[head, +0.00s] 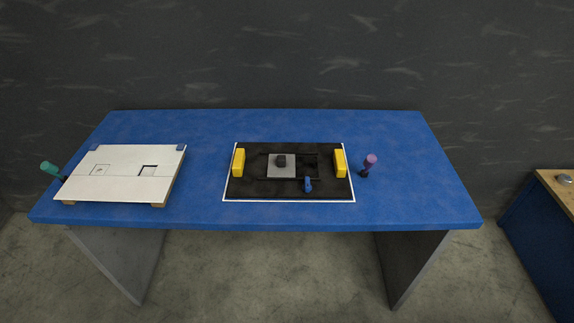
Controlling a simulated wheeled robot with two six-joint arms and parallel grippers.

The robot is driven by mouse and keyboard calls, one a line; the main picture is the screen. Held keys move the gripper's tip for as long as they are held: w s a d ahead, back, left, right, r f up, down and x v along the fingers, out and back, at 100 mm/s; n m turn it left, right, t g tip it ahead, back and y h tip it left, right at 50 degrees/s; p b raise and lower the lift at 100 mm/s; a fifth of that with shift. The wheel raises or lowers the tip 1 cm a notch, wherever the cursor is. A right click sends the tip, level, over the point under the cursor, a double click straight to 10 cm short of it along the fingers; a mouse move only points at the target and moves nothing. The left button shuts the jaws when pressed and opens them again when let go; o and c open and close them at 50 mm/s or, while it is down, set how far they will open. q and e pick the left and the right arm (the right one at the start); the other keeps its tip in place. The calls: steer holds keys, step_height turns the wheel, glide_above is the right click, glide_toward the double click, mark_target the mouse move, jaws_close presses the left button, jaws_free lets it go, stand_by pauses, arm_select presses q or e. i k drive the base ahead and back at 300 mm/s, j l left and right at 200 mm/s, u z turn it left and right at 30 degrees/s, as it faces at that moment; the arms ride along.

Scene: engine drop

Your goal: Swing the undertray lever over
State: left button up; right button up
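Three knobbed, lever-like parts show in the head view, and I cannot tell by sight which is the undertray lever. A teal-knobbed lever (48,168) leans out to the left, beside the left edge of a white panel (120,175). A purple-knobbed lever (370,161) stands on the table just right of a black tray-like plate (257,190) with a white border. A small blue-knobbed part (308,184) sits on the black plate, near its front edge. Neither of my grippers is in view.
The blue table (300,124) is bare between panel and plate and along the back. Yellow blocks (238,163) (340,163) flank the plate, with a grey square block (281,172) between them. A wood-topped blue bench (545,212) stands at far right.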

mark_target(371, 160)
steer(key=i+j+z, duration=0.25)
steer(key=z, duration=0.15)
steer(key=i+j+z, duration=0.35)
steer(key=j+z, duration=0.4)
steer(key=i+j+z, duration=0.15)
steer(key=j+z, duration=0.2)
steer(key=j, duration=0.15)
